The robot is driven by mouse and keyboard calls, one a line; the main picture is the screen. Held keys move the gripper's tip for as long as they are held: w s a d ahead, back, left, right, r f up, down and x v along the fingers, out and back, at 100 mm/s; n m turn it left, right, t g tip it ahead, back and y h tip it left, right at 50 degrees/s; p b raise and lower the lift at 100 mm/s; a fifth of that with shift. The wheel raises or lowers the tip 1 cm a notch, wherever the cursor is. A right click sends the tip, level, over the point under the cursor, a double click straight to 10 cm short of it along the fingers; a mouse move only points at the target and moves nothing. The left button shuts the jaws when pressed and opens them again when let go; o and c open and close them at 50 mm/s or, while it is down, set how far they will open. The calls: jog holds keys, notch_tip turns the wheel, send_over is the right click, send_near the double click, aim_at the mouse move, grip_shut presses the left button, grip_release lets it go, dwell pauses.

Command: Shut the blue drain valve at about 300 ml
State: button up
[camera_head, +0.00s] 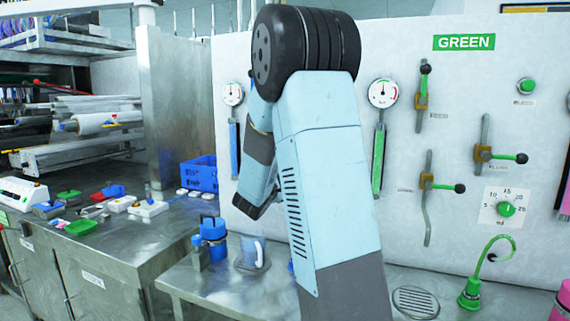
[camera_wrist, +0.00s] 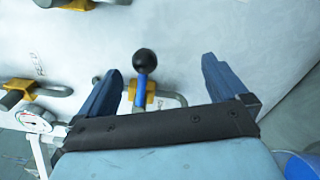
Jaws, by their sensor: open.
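The blue drain valve shows in the wrist view as a blue lever (camera_wrist: 142,88) with a black ball knob (camera_wrist: 145,62), on a yellow body (camera_wrist: 151,101) fixed to a grey pipe. The lever points up in that picture. My gripper (camera_wrist: 160,68) is open, one finger on each side of the lever, apart from it. In the head view my arm hides this valve, and my gripper is only partly seen above the bench. A clear jug (camera_head: 250,253) stands on the bench below it; its liquid level cannot be read.
A blue pump-like item (camera_head: 212,236) stands left of the jug. A blue crate (camera_head: 199,173) is farther back. Green-handled valves (camera_head: 423,98) and a gauge (camera_head: 383,93) sit on the panel right of my arm. A green hooked tap (camera_head: 470,290) stands at the right.

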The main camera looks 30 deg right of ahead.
jog(key=v, duration=0.5)
jog(key=shift+s+a, duration=0.1)
jog(key=shift+s, duration=0.05)
dwell(0.5)
jog(key=s+r+m+g+y, duration=0.1)
jog(key=s+m+g+y, duration=0.2)
jog(key=s+m+g, duration=1.05)
jog(key=s+a+n+t+y, duration=0.1)
jog(key=s+a+t+y, duration=0.7)
jog(key=s+a, duration=1)
jog(key=y, duration=0.3)
jog(key=shift+s+r+n, duration=0.2)
jog(key=shift+s+n, duration=0.1)
jog(key=shift+n, duration=0.05)
